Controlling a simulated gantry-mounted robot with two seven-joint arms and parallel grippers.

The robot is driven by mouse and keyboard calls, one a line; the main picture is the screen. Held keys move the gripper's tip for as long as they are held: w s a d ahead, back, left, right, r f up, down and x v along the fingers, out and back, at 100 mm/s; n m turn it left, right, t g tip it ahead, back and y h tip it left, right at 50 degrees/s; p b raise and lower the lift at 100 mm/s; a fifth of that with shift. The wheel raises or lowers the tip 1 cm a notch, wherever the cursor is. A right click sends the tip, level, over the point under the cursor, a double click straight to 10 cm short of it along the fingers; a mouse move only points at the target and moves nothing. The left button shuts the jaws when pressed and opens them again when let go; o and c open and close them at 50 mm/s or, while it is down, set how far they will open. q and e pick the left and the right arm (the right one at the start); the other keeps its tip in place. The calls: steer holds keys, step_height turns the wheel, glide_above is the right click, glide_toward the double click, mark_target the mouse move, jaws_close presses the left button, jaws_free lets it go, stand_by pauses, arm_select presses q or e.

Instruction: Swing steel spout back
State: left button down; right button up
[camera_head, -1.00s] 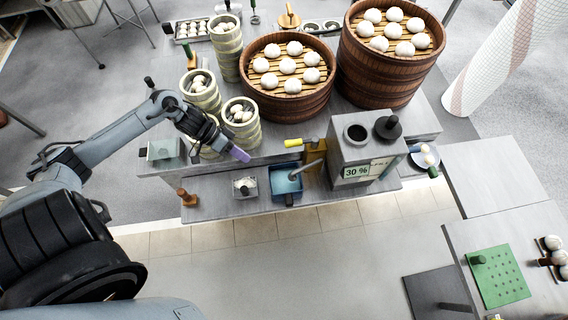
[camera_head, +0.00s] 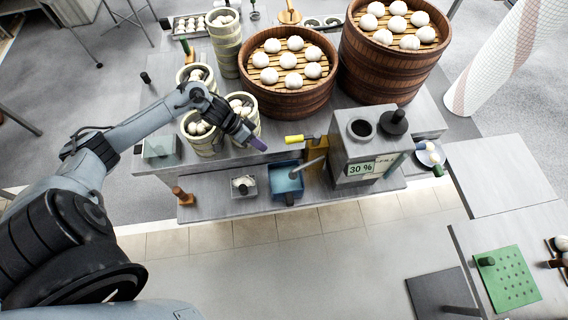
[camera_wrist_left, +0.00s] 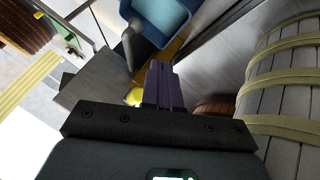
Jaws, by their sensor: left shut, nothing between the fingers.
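The steel spout (camera_head: 308,165) is a grey tube on the left side of the grey machine (camera_head: 352,150) with the "30 %" display. Its free end hangs over the blue basin (camera_head: 286,180). My left gripper (camera_head: 258,143) is shut and empty, its purple fingertips up and left of the spout and apart from it. In the left wrist view, the purple fingers (camera_wrist_left: 164,88) are together, with the blue basin (camera_wrist_left: 158,18) beyond them. A grey tube-like part (camera_wrist_left: 134,45) beside that basin looks like the spout. My right gripper is not in view.
A yellow-handled tool (camera_head: 296,139) lies between my gripper and the machine. Small bamboo steamers (camera_head: 203,145) stand close behind my left wrist. A large brown steamer (camera_head: 290,98) with buns stands behind. A small tray (camera_head: 243,187) sits left of the basin.

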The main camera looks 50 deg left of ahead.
mark_target(306, 165)
arm_select(q)
steer(key=w+d+f+p, duration=0.1)
steer(key=w+d+f, duration=0.2)
steer(key=d+f, duration=0.3)
steer(key=shift+d, duration=1.5)
steer(key=shift+f, duration=0.1)
